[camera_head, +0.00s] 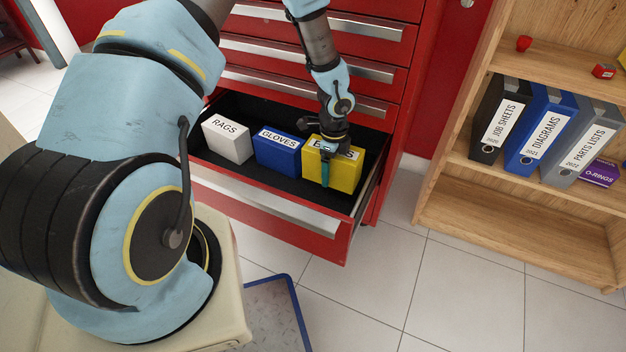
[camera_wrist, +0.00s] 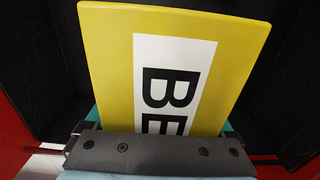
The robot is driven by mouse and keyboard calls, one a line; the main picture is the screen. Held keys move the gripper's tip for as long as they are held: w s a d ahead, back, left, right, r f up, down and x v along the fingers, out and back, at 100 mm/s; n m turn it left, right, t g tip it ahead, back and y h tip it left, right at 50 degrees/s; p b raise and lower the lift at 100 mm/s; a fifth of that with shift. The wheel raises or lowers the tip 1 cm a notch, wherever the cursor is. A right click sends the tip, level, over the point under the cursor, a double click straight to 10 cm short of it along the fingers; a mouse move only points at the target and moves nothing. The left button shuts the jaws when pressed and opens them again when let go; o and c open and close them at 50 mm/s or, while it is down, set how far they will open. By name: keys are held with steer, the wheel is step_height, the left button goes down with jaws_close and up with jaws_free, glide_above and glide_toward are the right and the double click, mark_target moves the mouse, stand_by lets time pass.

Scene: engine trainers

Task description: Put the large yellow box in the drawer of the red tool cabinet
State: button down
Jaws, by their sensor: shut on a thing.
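The large yellow box (camera_head: 343,174) is inside the right part of the open drawer (camera_head: 290,216) of the red tool cabinet (camera_head: 411,84). My gripper (camera_head: 328,166) is at the box from above, shut on it, with a teal finger along its front face. In the wrist view the yellow box (camera_wrist: 106,62) fills the middle between my gripper's fingers (camera_wrist: 160,125), its white label reading "BE" and the rest hidden. The dark drawer interior shows on both sides. I cannot tell whether the box touches the drawer floor.
In the drawer, a white RAGS box (camera_head: 227,139) and a blue GLOVES box (camera_head: 277,153) stand left of the yellow box. A wooden shelf (camera_head: 520,217) with several binders stands to the right. Tiled floor (camera_head: 400,275) in front is partly clear.

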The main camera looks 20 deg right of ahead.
mark_target(330, 192)
steer(key=shift+f+b, duration=0.35)
steer(key=shift+f, duration=2.8)
steer(key=shift+f, duration=0.1)
steer(key=shift+f, duration=0.15)
jaws_free()
step_height(330, 192, up, 12)
steer(key=shift+r+p, duration=0.25)
steer(key=shift+p, duration=0.6)
